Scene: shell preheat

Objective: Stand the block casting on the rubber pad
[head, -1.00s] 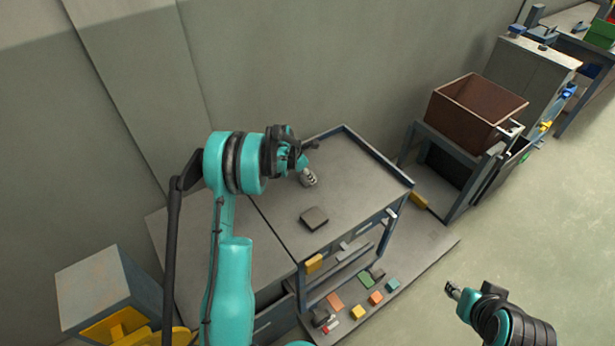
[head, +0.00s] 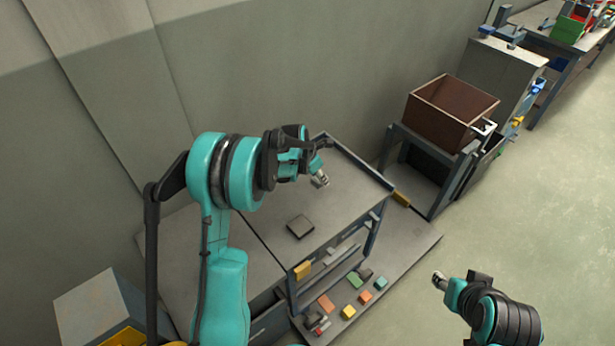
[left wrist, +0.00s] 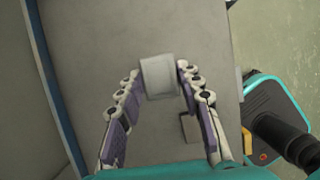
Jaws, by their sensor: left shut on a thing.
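The block casting (left wrist: 157,77) is a light grey block between the fingertips of my left gripper (left wrist: 158,78) in the left wrist view. My left gripper (head: 319,180) is shut on it, over the grey tabletop. The rubber pad (head: 300,226) is a dark square lying flat on that tabletop, nearer the front edge. The gripper is behind and a little right of the pad in the head view, apart from it. My right gripper (head: 440,280) is over the floor at lower right, away from the table; its jaws are too small to read.
The grey table (head: 345,195) has a raised rim at its back and right. Several coloured blocks (head: 349,311) lie on the low shelf in front. A brown open box (head: 452,108) stands on a stand to the right. The tabletop around the pad looks clear.

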